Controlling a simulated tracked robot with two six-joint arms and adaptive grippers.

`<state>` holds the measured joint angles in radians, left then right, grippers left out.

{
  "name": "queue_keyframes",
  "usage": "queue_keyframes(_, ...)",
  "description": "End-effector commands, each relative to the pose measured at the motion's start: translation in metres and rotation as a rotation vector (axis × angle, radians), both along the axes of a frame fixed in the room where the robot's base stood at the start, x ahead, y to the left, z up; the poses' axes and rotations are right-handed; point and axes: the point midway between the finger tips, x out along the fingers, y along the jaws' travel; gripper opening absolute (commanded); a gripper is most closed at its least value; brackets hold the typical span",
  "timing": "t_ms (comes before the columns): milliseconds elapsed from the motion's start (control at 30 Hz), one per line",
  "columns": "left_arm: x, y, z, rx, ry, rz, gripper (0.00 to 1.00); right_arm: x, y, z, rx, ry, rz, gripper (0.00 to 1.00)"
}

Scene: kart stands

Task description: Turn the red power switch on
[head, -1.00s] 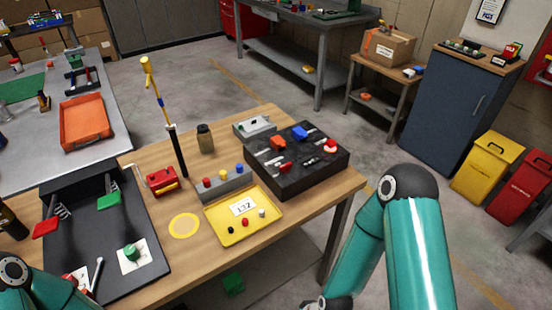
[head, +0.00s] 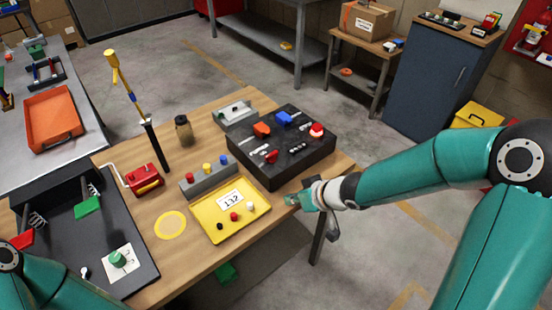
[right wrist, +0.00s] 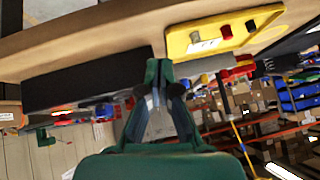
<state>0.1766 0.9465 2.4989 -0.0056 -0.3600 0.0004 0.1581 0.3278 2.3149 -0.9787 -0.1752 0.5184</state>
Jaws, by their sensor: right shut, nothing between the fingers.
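The black control box (head: 290,176) sits on the wooden table. A small red switch (head: 271,156) is on the front left of its top, near an orange-red control (head: 262,130), a blue one (head: 284,118) and a red round button (head: 316,130). I cannot tell the red switch's on or off position. My right gripper (head: 291,199) is shut and empty, near the table's front right edge, in front of the box and apart from the switch. In the right wrist view, the shut fingers (right wrist: 158,80) are beside the box's dark side (right wrist: 85,80). My left gripper is out of view.
A yellow tray (head: 205,233) with small knobs and a number card lies left of my right gripper. A grey block (head: 208,184) with coloured buttons, a red box (head: 145,180) and an upright pole (head: 156,143) stand further left. Floor is open beyond the table's right edge.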

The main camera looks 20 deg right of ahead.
Motion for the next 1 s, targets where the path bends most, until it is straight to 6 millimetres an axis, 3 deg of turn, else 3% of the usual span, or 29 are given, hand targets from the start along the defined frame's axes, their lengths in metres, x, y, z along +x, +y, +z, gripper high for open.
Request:
queue_keyframes(33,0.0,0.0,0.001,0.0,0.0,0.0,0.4,0.009,-0.011,0.027,-0.038,-0.065,0.01,0.0)
queue_keyframes(100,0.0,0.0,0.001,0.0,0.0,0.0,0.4,0.015,-0.023,0.052,-0.083,-0.123,0.022,0.0)
queue_keyframes(200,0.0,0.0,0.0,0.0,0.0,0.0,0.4,0.021,-0.033,0.073,-0.126,-0.176,0.032,0.0)
queue_keyframes(267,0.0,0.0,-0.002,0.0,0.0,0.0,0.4,0.023,-0.035,0.077,-0.138,-0.188,0.034,0.0)
queue_keyframes(467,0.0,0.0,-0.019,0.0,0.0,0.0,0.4,0.038,-0.03,0.061,-0.143,-0.193,0.038,0.0)
queue_keyframes(867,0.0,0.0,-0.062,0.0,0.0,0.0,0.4,0.093,-0.01,0.007,-0.142,-0.191,0.038,0.0)
queue_keyframes(1000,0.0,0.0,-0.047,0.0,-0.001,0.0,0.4,0.113,-0.002,0.016,-0.142,-0.192,0.039,0.0)
